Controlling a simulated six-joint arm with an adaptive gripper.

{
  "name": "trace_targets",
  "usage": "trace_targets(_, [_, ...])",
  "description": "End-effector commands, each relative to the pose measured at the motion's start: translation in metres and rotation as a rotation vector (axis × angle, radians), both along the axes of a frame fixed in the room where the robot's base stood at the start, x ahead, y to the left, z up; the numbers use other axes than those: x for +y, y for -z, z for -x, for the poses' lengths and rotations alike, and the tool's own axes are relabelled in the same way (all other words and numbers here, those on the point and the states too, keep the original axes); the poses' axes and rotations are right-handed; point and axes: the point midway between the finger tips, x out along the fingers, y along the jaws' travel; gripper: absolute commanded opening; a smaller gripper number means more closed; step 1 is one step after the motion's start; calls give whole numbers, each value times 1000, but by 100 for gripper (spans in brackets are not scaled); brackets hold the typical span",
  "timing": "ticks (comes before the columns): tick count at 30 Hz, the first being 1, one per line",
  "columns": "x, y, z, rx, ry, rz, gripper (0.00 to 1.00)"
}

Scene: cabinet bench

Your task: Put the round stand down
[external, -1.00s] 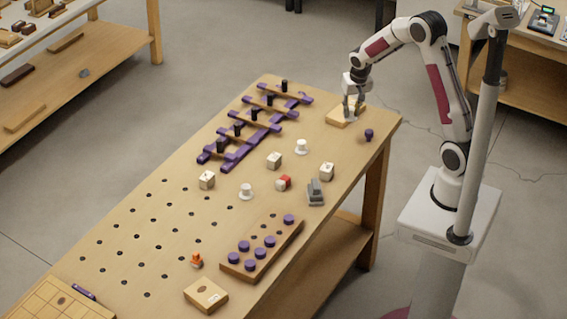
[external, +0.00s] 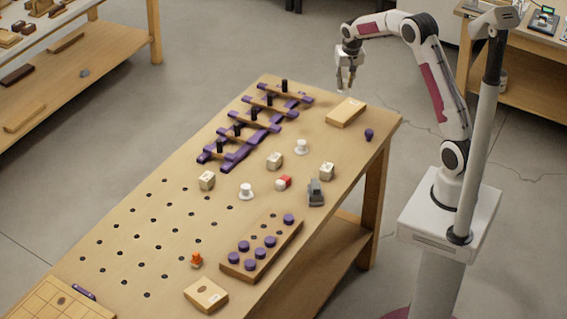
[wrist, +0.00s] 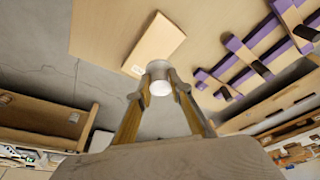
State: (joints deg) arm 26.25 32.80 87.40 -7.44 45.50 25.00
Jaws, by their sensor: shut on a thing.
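My gripper (external: 346,76) is raised above the far end of the bench. In the wrist view my gripper (wrist: 162,88) is shut on a small pale round piece, the round stand (wrist: 161,84), with its white end toward the camera. The stand is hard to make out between the fingers in the external view. It appears clear of the bench top (external: 310,110). The flat wooden block (external: 346,112) lies on the bench below and to the right of my gripper; it also shows in the wrist view (wrist: 156,42).
The purple rack with black pegs (external: 250,127) stands left of my gripper. A small purple piece (external: 369,134) is near the right edge. White pieces (external: 301,147), pale cubes (external: 274,161) and a grey piece (external: 316,192) stand mid-bench. Bare wood surrounds the flat block.

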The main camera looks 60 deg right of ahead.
Motion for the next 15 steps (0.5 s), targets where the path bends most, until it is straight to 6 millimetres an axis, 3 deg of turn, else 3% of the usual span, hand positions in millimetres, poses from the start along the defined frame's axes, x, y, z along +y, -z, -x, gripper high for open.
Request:
trace_targets(10, [0, 1, 0, 0, -2, 0, 9])
trace_targets(15, [0, 13, 0, 1, -2, 0, 9])
